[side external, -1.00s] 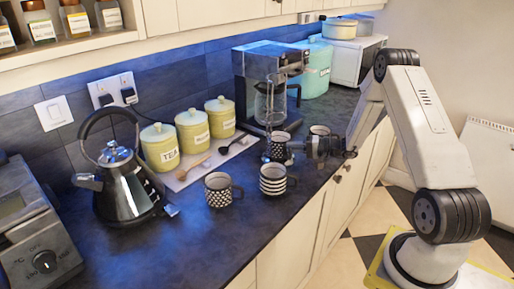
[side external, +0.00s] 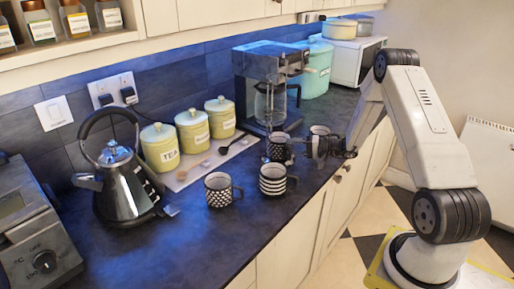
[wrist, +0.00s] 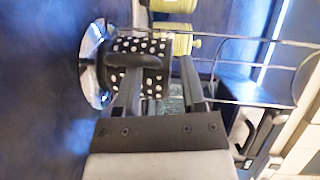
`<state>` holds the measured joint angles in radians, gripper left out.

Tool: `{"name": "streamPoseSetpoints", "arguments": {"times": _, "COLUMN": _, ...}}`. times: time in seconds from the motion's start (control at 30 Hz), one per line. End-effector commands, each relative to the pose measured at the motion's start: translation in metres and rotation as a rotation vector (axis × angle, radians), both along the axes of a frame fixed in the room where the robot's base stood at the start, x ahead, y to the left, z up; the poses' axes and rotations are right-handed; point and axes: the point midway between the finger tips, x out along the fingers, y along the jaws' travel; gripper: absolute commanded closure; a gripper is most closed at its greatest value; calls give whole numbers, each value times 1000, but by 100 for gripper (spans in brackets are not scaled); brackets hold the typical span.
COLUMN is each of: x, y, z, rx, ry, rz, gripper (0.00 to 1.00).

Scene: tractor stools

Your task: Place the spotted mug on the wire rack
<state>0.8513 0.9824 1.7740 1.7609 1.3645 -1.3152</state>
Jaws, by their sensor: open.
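A black mug with white spots (side external: 278,148) stands at the back of the counter, in front of the coffee maker. In the wrist view the spotted mug (wrist: 150,48) is close in front of my gripper (wrist: 160,72), with a dark handle facing me.
Another patterned mug (side external: 218,190) and a striped mug (side external: 272,179) stand nearer on the counter, and one more mug (side external: 319,131) is behind my gripper. The coffee maker (side external: 262,80), canisters (side external: 193,130) and kettle (side external: 124,182) line the back.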

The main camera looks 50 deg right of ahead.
Motion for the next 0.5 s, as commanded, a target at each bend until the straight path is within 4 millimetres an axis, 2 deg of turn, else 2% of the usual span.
{"name": "streamPoseSetpoints", "arguments": {"times": 0.5, "x": -52, "y": -27, "z": 7, "rx": -2, "ry": 0, "rz": -4, "gripper": 48}}
